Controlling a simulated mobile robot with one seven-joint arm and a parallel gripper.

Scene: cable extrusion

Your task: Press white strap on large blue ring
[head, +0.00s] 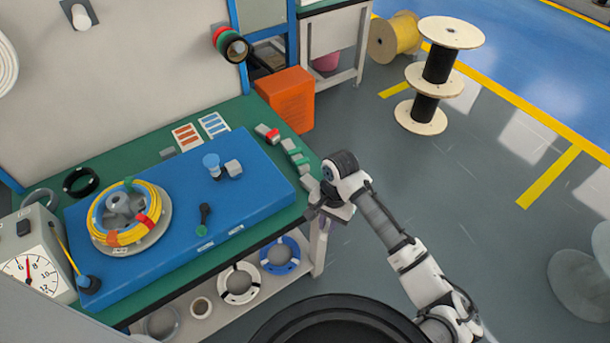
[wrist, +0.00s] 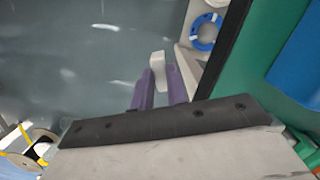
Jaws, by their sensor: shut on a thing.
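My gripper (head: 325,219) is at the right end of the green workbench, beside its edge and over the floor. In the wrist view its purple fingers (wrist: 161,82) are shut on a small white piece (wrist: 157,62), which looks like the white strap. The piece is not clearly visible in the head view. The large blue ring (head: 268,265) with white bands lies on the lower shelf under the bench. The blue ring also shows at the top of the wrist view (wrist: 195,39), apart from the fingers.
A white ring (head: 226,293) with dark bands lies left of the blue ring. The bench top (head: 246,108) overhangs the shelf, and a bench leg (head: 319,250) stands at its right end. A blue board (head: 160,250) holds a yellow cable coil (head: 152,187).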

